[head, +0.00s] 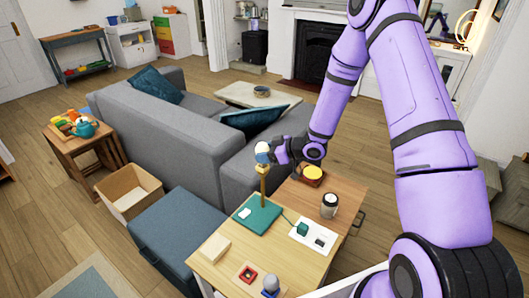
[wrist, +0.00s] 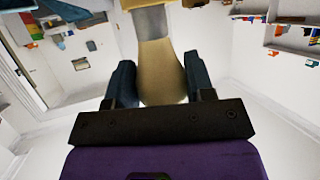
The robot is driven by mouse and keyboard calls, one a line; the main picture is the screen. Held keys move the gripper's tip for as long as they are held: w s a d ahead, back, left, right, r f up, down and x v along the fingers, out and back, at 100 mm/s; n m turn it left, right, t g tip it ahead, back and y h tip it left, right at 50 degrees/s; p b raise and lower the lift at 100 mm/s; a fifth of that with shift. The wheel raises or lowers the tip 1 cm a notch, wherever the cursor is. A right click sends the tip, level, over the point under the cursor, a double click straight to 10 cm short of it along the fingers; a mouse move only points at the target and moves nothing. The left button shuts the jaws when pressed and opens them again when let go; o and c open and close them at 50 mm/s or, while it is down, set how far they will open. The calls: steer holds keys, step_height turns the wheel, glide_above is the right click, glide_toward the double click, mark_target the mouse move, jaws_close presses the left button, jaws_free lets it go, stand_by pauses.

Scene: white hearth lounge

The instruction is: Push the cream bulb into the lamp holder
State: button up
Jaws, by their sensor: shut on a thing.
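My gripper (head: 268,153) is shut on the cream bulb (wrist: 161,75), a finger on each side of it in the wrist view. The bulb's grey metal cap (wrist: 150,20) points away from my palm. In the head view the bulb is mostly hidden by the fingers, at the top of the lamp's brass stem (head: 263,188). The lamp holder (head: 264,169) is at the stem's top, right under the bulb. I cannot tell how far the cap sits in it. The lamp's teal base (head: 258,217) lies on the wooden table.
A grey sofa (head: 170,135) stands behind.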

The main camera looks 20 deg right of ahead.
steer(key=shift+f, duration=0.7)
steer(key=o, duration=1)
steer(key=shift+d+r, duration=0.1)
steer(key=v, duration=0.6)
steer(key=shift+s+d, duration=0.25)
steer(key=shift+s, duration=0.05)
stand_by(0.6)
steer(key=shift+r, duration=0.1)
